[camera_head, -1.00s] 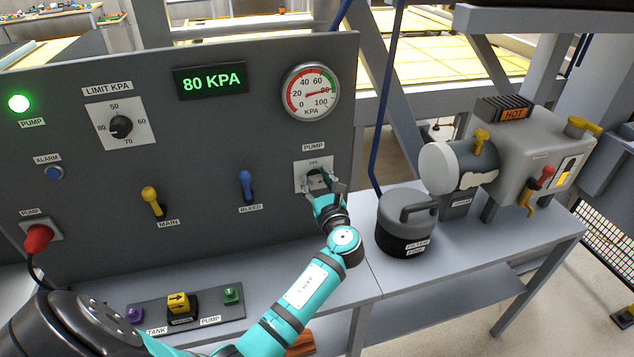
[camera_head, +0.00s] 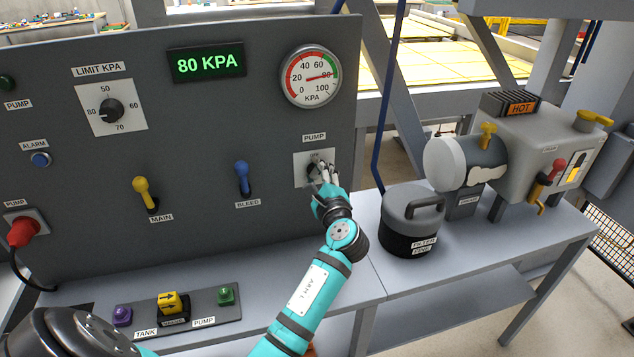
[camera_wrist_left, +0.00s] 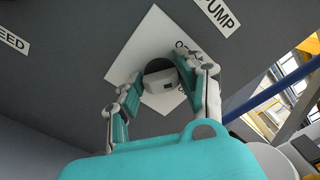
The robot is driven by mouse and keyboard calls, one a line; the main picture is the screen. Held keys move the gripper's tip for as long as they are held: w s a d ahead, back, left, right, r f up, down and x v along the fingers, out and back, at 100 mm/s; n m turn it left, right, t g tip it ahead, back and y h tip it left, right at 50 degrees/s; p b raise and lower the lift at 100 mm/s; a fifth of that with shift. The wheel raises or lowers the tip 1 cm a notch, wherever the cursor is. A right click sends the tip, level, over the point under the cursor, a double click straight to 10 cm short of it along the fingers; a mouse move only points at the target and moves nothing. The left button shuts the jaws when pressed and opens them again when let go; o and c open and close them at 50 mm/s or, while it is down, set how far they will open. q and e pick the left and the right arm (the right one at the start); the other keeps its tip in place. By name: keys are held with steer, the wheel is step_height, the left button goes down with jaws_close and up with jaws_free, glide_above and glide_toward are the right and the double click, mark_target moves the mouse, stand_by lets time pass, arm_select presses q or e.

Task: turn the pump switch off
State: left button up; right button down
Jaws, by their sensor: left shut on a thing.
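The pump switch is a rotary knob on a white square plate (camera_head: 301,180) under the PUMP label, low on the right of the grey panel (camera_head: 200,140). My left gripper (camera_head: 322,174) is at the plate, its fingers shut on the knob. In the left wrist view the knob (camera_wrist_left: 160,80) sits between the two fingers, in front of the white plate (camera_wrist_left: 130,58). The fingers hide part of the plate's lettering. The green pump lamp (camera_head: 7,83) at the panel's left edge is dark. My right gripper does not show.
The display (camera_head: 207,62) reads 80 KPA and the gauge (camera_head: 310,77) needle is near 80. The yellow main lever (camera_head: 144,193) and blue bleed lever (camera_head: 242,178) stand left of the switch. A filter canister (camera_head: 410,222) stands on the bench to the right.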

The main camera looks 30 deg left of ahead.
arm_select(q)
steer(key=n+b, duration=0.2)
steer(key=n, duration=0.1)
steer(key=n+b, duration=0.1)
steer(key=shift+f, duration=0.25)
steer(key=shift+n+b, duration=0.95)
steer(key=shift+n, duration=0.45)
